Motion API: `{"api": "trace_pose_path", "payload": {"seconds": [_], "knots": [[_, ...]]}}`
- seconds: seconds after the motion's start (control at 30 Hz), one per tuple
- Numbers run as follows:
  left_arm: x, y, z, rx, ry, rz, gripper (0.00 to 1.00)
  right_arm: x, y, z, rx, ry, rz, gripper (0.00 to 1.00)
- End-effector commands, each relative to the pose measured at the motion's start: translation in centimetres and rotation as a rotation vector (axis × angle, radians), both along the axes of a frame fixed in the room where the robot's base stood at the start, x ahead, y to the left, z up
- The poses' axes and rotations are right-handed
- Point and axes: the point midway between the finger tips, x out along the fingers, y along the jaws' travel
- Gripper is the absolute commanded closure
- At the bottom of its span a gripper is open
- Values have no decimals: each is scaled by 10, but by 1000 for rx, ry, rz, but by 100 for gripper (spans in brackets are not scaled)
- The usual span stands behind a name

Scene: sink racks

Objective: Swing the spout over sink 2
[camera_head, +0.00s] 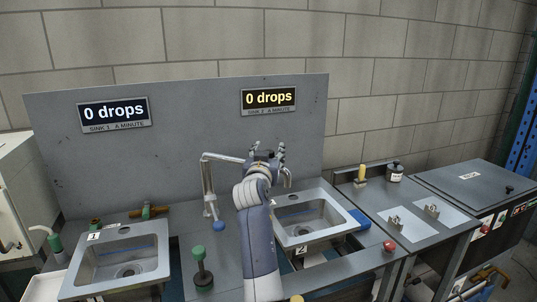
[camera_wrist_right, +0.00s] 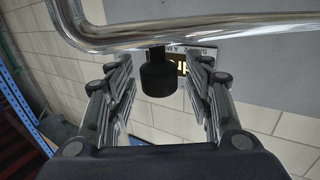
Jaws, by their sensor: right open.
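The chrome spout (camera_head: 222,157) rises from the deck between the two sinks and runs right, passing behind my right gripper. Its bent-down tip (camera_head: 288,180) appears above the back-left part of sink 2 (camera_head: 337,232); depth is hard to judge. My right gripper (camera_head: 268,151) is open at the spout's horizontal run. In the right wrist view the spout (camera_wrist_right: 200,33) crosses the top, and a black knob (camera_wrist_right: 158,78) on it sits between the open fingers, with gaps on both sides. Sink 1 (camera_head: 78,276) is at the left. My left gripper is out of view.
A blue knob (camera_head: 218,228) sits low at the spout's base, and a green-topped post (camera_head: 201,268) stands nearer. The backboard (camera_head: 190,130) carries two signs reading "0 drops". A counter with a red button (camera_head: 389,245) is at the right.

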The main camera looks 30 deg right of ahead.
Motion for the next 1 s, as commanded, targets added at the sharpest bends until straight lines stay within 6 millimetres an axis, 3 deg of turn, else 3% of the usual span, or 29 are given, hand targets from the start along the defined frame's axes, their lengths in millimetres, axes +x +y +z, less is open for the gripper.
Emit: {"api": "trace_pose_path", "payload": {"seconds": [0.5, 0.67, 1.0], "knots": [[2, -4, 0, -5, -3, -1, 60, 1, 0, 86, -1, -3, 1, 53], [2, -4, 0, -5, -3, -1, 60, 1, 1, 97, 0, -1, 2, 53], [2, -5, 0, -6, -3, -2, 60, 1, 0, 98, -1, -1, 1, 53]]}}
